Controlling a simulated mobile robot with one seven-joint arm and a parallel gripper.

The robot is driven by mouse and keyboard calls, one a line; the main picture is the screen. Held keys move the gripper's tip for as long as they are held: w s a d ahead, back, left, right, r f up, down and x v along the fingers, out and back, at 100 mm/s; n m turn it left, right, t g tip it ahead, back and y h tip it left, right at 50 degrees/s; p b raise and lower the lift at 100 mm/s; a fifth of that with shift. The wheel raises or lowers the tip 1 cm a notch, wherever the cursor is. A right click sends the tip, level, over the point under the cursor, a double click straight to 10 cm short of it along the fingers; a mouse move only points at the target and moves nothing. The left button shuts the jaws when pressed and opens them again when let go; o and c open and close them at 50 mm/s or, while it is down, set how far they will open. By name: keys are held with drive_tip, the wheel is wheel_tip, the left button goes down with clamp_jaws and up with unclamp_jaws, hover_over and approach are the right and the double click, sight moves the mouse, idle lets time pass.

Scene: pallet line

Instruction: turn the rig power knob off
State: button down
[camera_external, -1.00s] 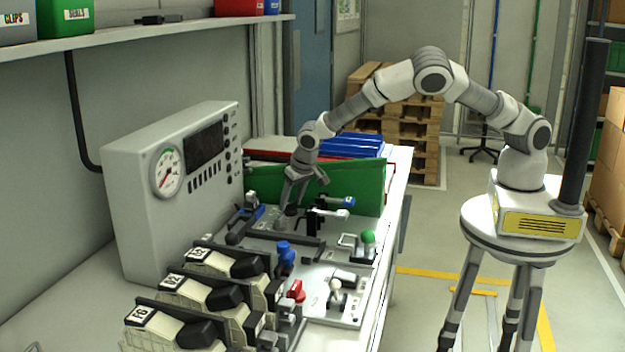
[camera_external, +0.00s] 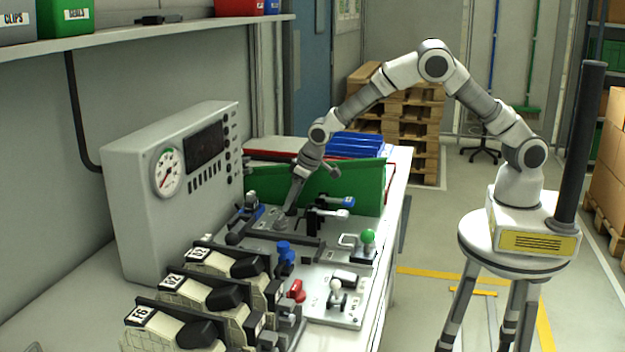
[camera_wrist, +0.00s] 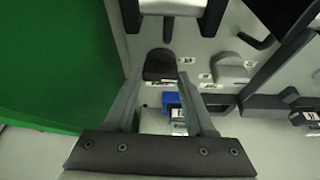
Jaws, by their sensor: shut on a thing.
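A dark rounded knob (camera_wrist: 160,64) stands on the light panel in the wrist view, with a small label beside it that I cannot read. My gripper (camera_wrist: 161,74) has one finger on each side of the knob and is shut on it. In the external view my gripper (camera_external: 283,222) reaches down to the back part of the bench panel, in front of the green bin. The knob is mostly hidden there by the fingers, and I cannot read its setting.
A green bin (camera_external: 345,188) stands close behind my gripper. A dark lever with a white end (camera_external: 335,214), a green-topped knob (camera_external: 368,236) and a blue valve (camera_external: 285,252) are nearby. A grey gauge box (camera_external: 130,200) stands to the left. Floor at right is open.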

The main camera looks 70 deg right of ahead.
drive_tip(key=shift+c, duration=1.2)
unclamp_jaws()
drive_tip(key=p+v, duration=0.1)
drive_tip(key=v, duration=1.6)
drive_tip(key=shift+r, duration=0.25)
drive_tip(key=shift+d, duration=0.1)
